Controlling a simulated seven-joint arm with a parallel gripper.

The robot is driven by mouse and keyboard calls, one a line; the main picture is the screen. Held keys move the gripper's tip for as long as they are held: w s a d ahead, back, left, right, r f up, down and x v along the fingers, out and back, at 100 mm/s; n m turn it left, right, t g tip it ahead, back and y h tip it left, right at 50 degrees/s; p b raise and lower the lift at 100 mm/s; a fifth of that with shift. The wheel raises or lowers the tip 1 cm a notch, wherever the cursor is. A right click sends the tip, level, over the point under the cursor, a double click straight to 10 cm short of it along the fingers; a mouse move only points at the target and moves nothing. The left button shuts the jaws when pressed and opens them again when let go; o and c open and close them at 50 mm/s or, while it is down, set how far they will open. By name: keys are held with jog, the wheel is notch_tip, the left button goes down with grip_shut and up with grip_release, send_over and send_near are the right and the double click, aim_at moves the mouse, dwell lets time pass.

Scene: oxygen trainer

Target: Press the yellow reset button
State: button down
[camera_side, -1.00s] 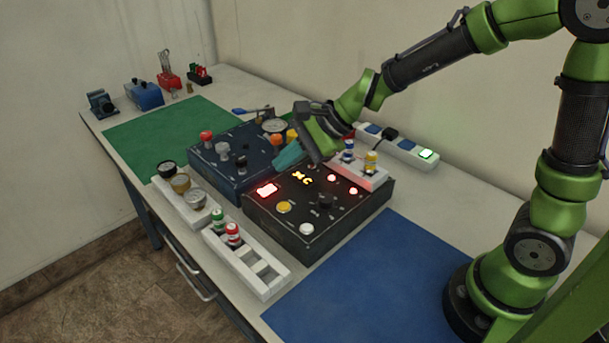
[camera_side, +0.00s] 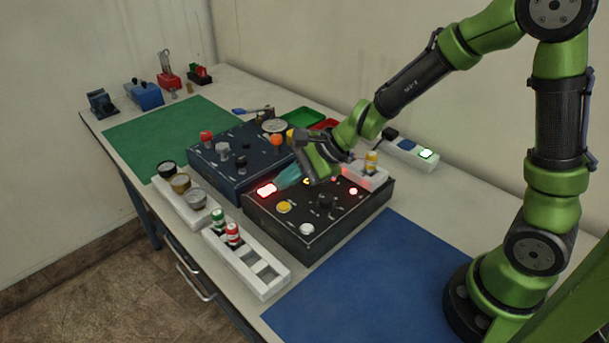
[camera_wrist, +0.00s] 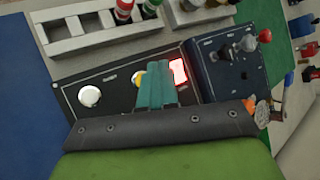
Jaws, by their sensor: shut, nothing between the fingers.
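The yellow button (camera_side: 284,207) sits on the top of the black control box (camera_side: 290,237), between a lit red display (camera_side: 267,190) and a white button (camera_side: 307,229). My gripper (camera_side: 284,180) is shut and empty, with its teal fingers above the back left part of the box, behind the yellow button and close to the red display. In the wrist view the fingers (camera_wrist: 156,85) point toward the panel. They partly cover the yellow button (camera_wrist: 138,79), and the red display (camera_wrist: 179,71) shows just right of them.
A dark blue box (camera_side: 230,170) with knobs adjoins the black box. White racks with bottles (camera_side: 250,265) and jars (camera_side: 180,200) stand in front. A white block with a yellow-capped bottle (camera_side: 371,162) is behind the gripper. The blue mat (camera_side: 370,285) is clear.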

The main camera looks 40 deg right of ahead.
aim_at(289, 206)
jog(key=shift+f, duration=1.55)
dwell(0.9)
jog(key=shift+f, duration=0.4)
jog(key=shift+f, duration=0.4)
dwell(0.4)
jog(key=shift+r, duration=0.8)
jog(key=shift+r, duration=0.1)
jog(key=shift+r, duration=2.45)
